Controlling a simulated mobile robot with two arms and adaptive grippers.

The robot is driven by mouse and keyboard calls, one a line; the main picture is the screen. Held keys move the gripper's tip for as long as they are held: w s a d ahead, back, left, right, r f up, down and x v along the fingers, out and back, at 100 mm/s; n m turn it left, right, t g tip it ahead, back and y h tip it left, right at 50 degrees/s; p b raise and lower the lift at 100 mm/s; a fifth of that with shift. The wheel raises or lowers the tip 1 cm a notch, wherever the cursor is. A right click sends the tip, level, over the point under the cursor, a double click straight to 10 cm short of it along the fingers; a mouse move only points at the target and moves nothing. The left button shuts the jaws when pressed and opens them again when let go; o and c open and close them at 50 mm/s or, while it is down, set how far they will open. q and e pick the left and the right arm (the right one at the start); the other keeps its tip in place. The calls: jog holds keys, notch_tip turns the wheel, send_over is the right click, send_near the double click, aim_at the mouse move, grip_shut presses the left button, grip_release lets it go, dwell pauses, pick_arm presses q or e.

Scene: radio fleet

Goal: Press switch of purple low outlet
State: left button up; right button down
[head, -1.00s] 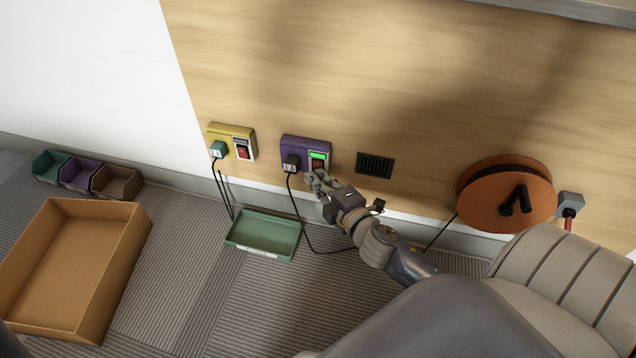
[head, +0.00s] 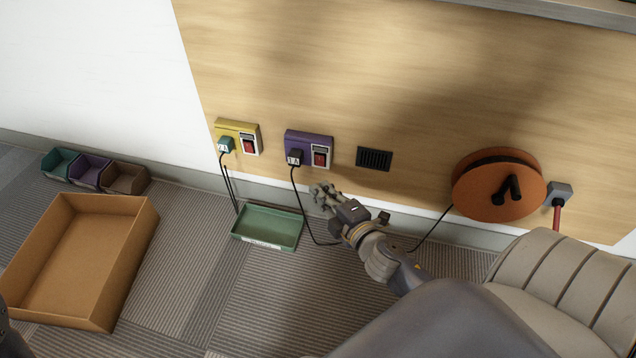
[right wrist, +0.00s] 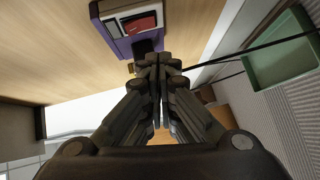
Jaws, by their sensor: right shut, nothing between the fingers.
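The purple low outlet (head: 294,138) is on the wooden wall panel, with a black plug (head: 295,157) in its left side and a red rocker switch (head: 320,159) on its right. The small window above the switch is dark. In the right wrist view the outlet (right wrist: 122,47) is at the top, with its red switch (right wrist: 141,24) visible. My right gripper (head: 321,194) is shut and empty, below the outlet and apart from it. Its closed fingertips also show in the right wrist view (right wrist: 158,62).
A yellow outlet (head: 233,127) with a teal plug is left of the purple one. A black vent (head: 374,159) and an orange cable reel (head: 490,190) are to the right. A green tray (head: 268,215) and a cardboard box (head: 137,262) are on the floor. Black cords hang nearby.

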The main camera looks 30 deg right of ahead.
jog(key=s+p, duration=0.1)
jog(key=s, duration=0.6)
jog(key=shift+a+r, duration=0.15)
jog(key=shift+a, duration=0.15)
